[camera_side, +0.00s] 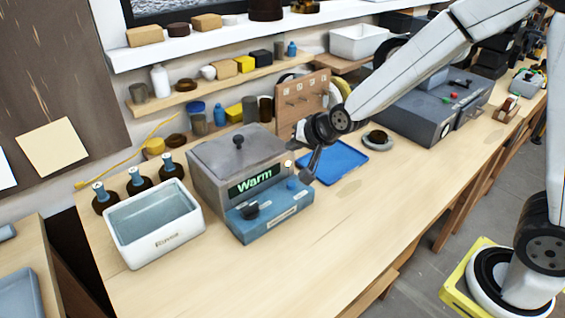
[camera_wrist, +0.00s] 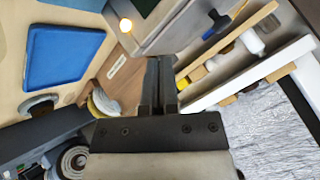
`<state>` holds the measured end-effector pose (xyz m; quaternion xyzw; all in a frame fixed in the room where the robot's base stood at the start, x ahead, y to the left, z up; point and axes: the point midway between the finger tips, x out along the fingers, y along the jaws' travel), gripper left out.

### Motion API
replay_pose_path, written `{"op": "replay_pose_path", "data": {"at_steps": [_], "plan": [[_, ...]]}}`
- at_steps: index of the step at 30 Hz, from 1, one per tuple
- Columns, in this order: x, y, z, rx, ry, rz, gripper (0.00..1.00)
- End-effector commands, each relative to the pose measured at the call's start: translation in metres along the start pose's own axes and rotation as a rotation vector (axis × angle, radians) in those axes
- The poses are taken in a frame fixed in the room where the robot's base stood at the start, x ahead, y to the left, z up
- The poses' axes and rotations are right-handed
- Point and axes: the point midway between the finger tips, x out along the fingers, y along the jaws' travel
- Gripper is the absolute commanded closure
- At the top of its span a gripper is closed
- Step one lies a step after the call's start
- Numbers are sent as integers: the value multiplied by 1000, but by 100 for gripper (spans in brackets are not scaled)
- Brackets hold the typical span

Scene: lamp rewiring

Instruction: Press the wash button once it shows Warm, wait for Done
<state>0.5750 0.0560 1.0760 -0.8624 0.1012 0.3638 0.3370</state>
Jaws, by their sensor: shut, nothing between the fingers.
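The wash unit (camera_side: 232,160) is a grey lidded box with a blue front panel on the bench. Its display (camera_side: 253,179) reads "Warm" in green letters. A blue button (camera_side: 292,185) sits at the right of the panel and a black knob (camera_side: 250,210) at the left. My gripper (camera_side: 307,177) is shut and empty, pointing down by the unit's right front corner, close to the blue button; I cannot tell whether it touches.
A white basin (camera_side: 155,225) stands left of the unit, with several dark bottles (camera_side: 138,182) behind it. A blue tray (camera_side: 338,160) and a pegboard (camera_side: 303,97) lie right of and behind the unit. The front of the bench (camera_side: 330,225) is clear.

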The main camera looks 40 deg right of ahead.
Motion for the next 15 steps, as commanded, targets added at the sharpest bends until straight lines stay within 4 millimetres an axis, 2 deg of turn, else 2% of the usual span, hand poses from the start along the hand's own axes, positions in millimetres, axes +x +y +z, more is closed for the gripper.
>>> {"op": "replay_pose_path", "data": {"at_steps": [15], "plan": [[31,24,23,0,-3,4,100]]}}
